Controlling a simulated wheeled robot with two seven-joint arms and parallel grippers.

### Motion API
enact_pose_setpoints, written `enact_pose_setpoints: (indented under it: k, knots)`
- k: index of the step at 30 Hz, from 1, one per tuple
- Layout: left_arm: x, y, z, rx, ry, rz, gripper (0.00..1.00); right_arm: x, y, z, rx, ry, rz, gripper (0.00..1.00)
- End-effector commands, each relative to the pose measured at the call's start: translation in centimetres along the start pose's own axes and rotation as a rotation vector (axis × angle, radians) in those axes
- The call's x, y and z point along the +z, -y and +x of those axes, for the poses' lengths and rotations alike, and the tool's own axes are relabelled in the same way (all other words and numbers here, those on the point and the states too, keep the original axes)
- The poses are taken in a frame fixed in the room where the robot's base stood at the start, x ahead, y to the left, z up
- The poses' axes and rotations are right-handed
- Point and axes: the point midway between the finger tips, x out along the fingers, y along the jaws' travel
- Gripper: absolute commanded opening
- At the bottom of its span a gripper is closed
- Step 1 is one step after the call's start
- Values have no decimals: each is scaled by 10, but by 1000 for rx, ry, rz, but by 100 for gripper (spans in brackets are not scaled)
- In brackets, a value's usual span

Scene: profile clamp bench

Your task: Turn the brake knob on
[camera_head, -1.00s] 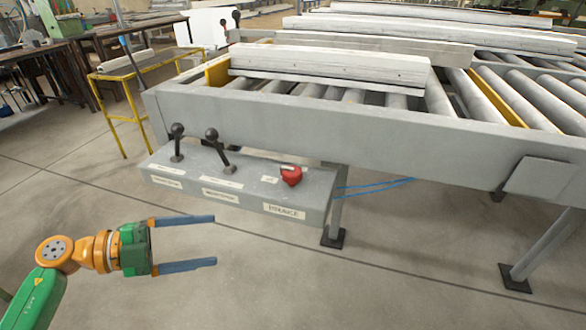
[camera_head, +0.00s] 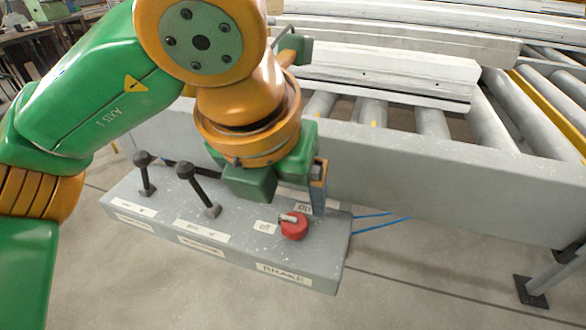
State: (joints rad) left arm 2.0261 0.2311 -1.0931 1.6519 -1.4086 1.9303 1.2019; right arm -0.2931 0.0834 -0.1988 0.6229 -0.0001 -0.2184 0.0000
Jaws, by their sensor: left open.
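The red brake knob (camera_head: 293,227) sits on the sloping top of the grey control box (camera_head: 225,243). Its pale pointer (camera_head: 288,218) is turned toward the left, on the side of the "Off" label (camera_head: 264,227). A second label (camera_head: 304,208), partly covered by a finger, lies just behind the knob. The box front reads "BRAKE" (camera_head: 283,273). My left gripper (camera_head: 300,190) is open and empty above and behind the knob. One finger points down close behind it, with no clear contact; the other finger is mostly hidden. My right gripper is not in view.
Two black-knobbed levers (camera_head: 202,192) stand on the box left of the knob. The conveyor's grey side beam (camera_head: 440,175) runs right behind the box, with rollers and pale profiles (camera_head: 390,73) above. Blue cables (camera_head: 380,222) leave the box's right side. The floor in front is clear.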

Motion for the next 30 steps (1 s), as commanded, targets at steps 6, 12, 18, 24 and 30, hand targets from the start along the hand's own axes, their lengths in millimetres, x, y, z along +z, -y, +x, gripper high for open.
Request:
enact_pose_setpoints:
  k: [6, 12, 18, 24, 30]
  knots:
    - [0, 1, 23, 16, 10, 13, 84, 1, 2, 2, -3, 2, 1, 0]
    - [1, 0, 59, 14, 11, 11, 84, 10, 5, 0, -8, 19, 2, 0]
    - [1, 0, 69, 14, 13, 10, 84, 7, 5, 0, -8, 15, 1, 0]
    - [1, 0, 68, 14, 13, 10, 65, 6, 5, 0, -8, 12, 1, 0]
    - [1, 0, 68, 14, 13, 9, 11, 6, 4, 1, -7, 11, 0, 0]
